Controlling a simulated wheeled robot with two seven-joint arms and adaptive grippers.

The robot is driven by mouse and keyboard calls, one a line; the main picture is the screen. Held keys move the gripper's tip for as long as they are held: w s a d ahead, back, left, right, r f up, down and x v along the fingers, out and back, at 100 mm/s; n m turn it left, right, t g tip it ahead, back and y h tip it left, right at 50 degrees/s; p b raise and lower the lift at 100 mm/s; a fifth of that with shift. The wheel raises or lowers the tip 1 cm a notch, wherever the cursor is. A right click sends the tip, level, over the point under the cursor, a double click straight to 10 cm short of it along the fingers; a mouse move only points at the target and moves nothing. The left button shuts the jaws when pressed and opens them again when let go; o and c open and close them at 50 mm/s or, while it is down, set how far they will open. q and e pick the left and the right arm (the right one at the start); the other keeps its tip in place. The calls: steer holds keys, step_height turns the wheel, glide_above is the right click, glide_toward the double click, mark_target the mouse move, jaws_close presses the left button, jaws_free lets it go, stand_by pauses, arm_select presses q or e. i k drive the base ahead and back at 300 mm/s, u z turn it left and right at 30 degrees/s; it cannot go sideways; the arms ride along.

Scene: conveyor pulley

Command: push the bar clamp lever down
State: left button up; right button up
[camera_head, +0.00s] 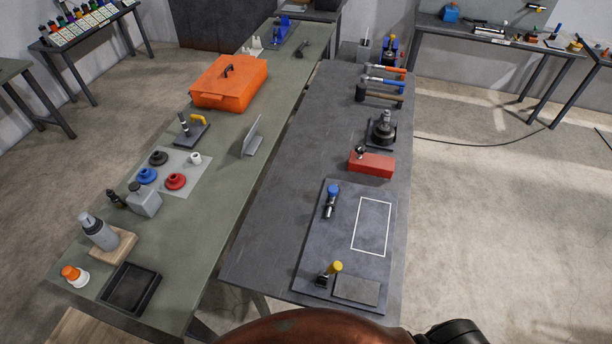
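A grey base plate (313,253) lies on the near part of the dark grey table. A small clamp with a blue-tipped lever (333,190) stands at its far left. A second clamp with a yellow-tipped lever (336,267) stands at the near left, beside a flat grey block (357,288). Both coloured tips appear raised above the plate; the exact lever angles are too small to tell. I cannot tell which of the two is the bar clamp. Neither of my grippers shows. Only parts of my own body show at the bottom edge.
A white rectangle outline (388,229) on the plate is empty. Beyond it stand a red block (371,164), a dark machine part (382,129) and hammers (381,84). The green table (223,195) at left holds an orange case (230,82), a grey angled stand (252,135) and a black tray (129,288).

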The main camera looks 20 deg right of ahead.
mark_target(334, 269)
steer(key=z, duration=2.25)
steer(key=k, duration=1.05)
steer(key=u, duration=0.95)
steer(key=i, duration=0.5)
